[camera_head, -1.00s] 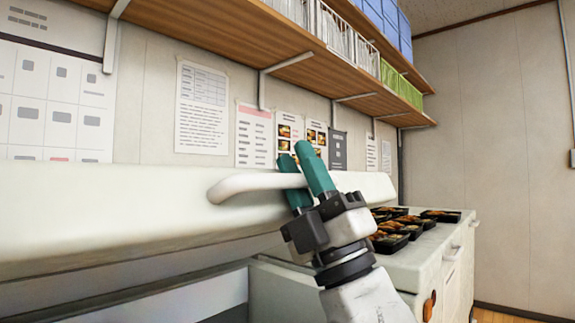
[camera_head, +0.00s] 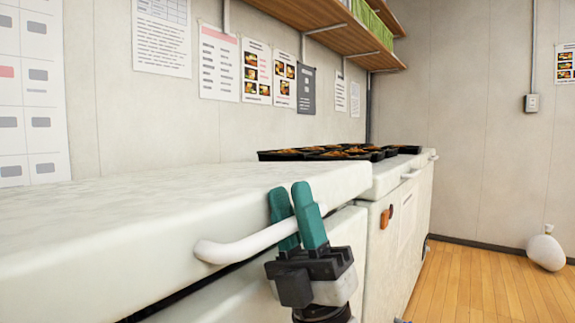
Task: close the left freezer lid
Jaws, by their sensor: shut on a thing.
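The left freezer lid (camera_head: 150,215) is a pale slab at the left and middle of the head view. It lies nearly level, with a dark narrow gap under its front edge. Its white bar handle (camera_head: 240,248) sticks out at the front. My gripper (camera_head: 296,215), with teal fingers, is shut on the handle near its right end, one finger on each side of the bar. The lid's far left end is outside the view.
To the right stands another white unit (camera_head: 395,180) with black bento trays (camera_head: 330,152) of food on top. A wooden shelf (camera_head: 320,25) hangs on the wall above. Wooden floor (camera_head: 475,285) is open at the right, with a white bag (camera_head: 546,250) by the wall.

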